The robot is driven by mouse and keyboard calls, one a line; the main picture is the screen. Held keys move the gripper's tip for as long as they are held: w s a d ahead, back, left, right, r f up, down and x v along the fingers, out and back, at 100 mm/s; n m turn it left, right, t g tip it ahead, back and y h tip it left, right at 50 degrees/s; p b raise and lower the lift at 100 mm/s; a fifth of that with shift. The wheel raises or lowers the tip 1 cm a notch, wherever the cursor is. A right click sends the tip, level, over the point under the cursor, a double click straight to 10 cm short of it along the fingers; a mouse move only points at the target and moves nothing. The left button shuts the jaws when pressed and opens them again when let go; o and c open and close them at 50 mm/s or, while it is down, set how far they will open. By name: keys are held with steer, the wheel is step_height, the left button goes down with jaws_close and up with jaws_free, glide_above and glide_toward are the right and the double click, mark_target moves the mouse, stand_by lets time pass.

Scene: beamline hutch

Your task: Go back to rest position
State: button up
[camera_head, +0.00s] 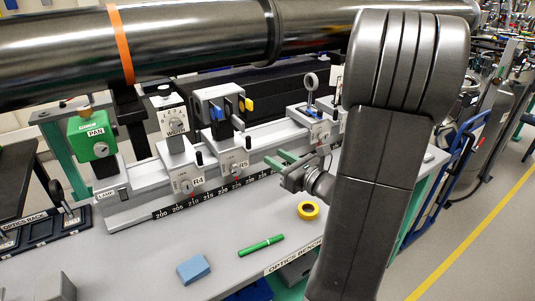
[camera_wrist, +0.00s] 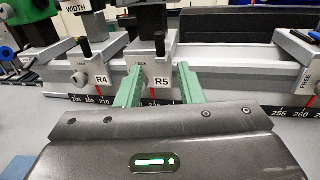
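My gripper (camera_head: 282,162) has green fingers and reaches over the optics bench (camera_head: 240,218) from the right, close in front of the rail. In the wrist view my gripper (camera_wrist: 157,80) has its two fingers spread apart with nothing between them. The carriage marked R5 (camera_wrist: 160,78) stands just beyond the fingertips, framed by them. It also shows in the head view (camera_head: 236,163). I cannot tell whether the fingers touch it.
A carriage marked R4 (camera_head: 186,181) stands left of R5. A blue block (camera_head: 193,269), a green marker (camera_head: 261,246) and a yellow tape roll (camera_head: 308,210) lie on the bench. A large dark pipe (camera_head: 190,40) crosses above. Floor at the right is open.

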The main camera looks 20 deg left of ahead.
mark_target(250, 142)
steer(key=shift+s+d, duration=0.3)
steer(key=shift+d, duration=0.25)
steer(key=shift+a, duration=0.1)
steer(key=p+x, duration=0.1)
steer(key=x, duration=1.2)
steer(key=shift+w+a, duration=0.15)
steer(key=shift+a, duration=0.1)
steer(key=shift+w, duration=0.15)
steer(key=shift+w+d+p, duration=0.2)
steer(key=shift+p, duration=0.1)
